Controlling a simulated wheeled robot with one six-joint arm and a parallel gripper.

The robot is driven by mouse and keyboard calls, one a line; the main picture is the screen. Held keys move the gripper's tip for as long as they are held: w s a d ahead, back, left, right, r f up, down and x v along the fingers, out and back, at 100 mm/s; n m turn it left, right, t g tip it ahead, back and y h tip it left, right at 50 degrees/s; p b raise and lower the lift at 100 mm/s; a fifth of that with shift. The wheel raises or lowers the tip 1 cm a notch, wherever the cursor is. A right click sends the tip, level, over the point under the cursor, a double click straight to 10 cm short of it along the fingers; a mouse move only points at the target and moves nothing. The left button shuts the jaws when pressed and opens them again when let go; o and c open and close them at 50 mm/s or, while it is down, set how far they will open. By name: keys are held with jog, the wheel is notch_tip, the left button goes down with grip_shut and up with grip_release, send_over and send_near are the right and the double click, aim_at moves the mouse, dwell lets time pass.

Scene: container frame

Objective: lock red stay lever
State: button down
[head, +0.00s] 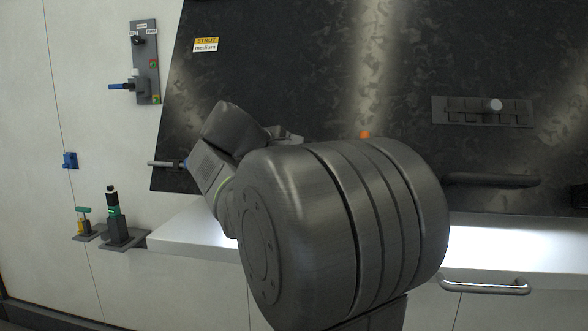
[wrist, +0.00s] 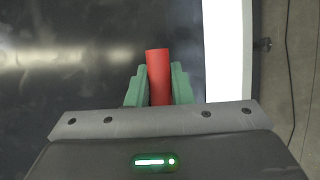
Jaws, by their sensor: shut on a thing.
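The red stay lever (wrist: 158,62) shows in the wrist view as a red cylinder between the two green fingers of my gripper (wrist: 158,85). The fingers are shut on it, one on each side, and its far end sticks out past the fingertips. The lower part of the lever is hidden behind the gripper's grey body. In the head view my arm covers the gripper and most of the lever. A small orange-red tip (head: 365,134) shows just above my arm, against the dark panel (head: 300,60); I cannot tell whether it is the lever's end.
A switch plate with a blue handle (head: 117,87) is on the white wall at upper left. A green-and-black handled part (head: 113,203) stands at lower left. A white ledge (head: 190,232) runs under the panel. A metal bar handle (head: 485,287) is at lower right.

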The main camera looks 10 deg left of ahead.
jog(key=shift+f, duration=0.15)
jog(key=c, duration=1.3)
grip_release()
jog(key=v, duration=1.4)
jog(key=shift+b, duration=0.45)
jog(key=p+x, duration=0.1)
jog(key=x, duration=1.3)
